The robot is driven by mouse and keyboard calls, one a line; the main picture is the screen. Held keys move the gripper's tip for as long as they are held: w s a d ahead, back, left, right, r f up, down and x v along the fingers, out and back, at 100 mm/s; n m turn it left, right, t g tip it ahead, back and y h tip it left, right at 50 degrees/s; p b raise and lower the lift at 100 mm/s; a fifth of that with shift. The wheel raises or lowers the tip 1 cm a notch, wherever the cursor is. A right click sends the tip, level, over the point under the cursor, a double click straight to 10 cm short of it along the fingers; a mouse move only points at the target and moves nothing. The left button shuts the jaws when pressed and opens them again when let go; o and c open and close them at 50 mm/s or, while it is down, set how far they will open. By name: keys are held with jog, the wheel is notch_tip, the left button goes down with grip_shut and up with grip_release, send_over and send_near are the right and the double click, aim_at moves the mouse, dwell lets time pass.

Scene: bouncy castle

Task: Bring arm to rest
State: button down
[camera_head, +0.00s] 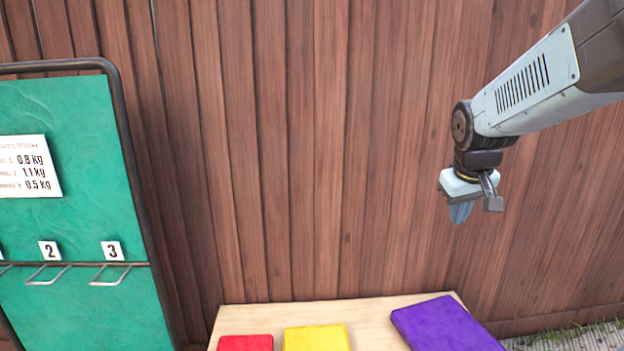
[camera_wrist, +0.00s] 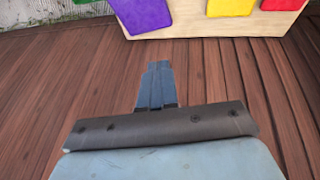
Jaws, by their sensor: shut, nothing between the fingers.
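My gripper (camera_head: 461,212) hangs at the end of my arm at the right of the head view, pointing down in front of the wooden fence. It is shut, with nothing held. It is above and apart from the table. In the wrist view my gripper's closed fingers (camera_wrist: 157,84) show in the middle, with wooden planks behind them and the table edge beyond.
A pale wooden table (camera_head: 380,318) carries a red block (camera_head: 245,343), a yellow block (camera_head: 316,338) and a purple block (camera_head: 443,325). A green board (camera_head: 75,220) with numbered hooks and a white sign (camera_head: 28,166) stands at left. The brown fence (camera_head: 320,150) is behind.

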jog(key=s+a+r, duration=0.1)
jog(key=s+a, duration=0.2)
jog(key=s, duration=0.4)
jog(key=s+a+r+m+t+y, duration=0.1)
jog(key=s+a, duration=0.2)
jog(key=s, duration=0.4)
jog(key=shift+s+a+r+y, duration=0.2)
jog(key=shift+s+r+y, duration=0.05)
jog(key=shift+s+y, duration=0.1)
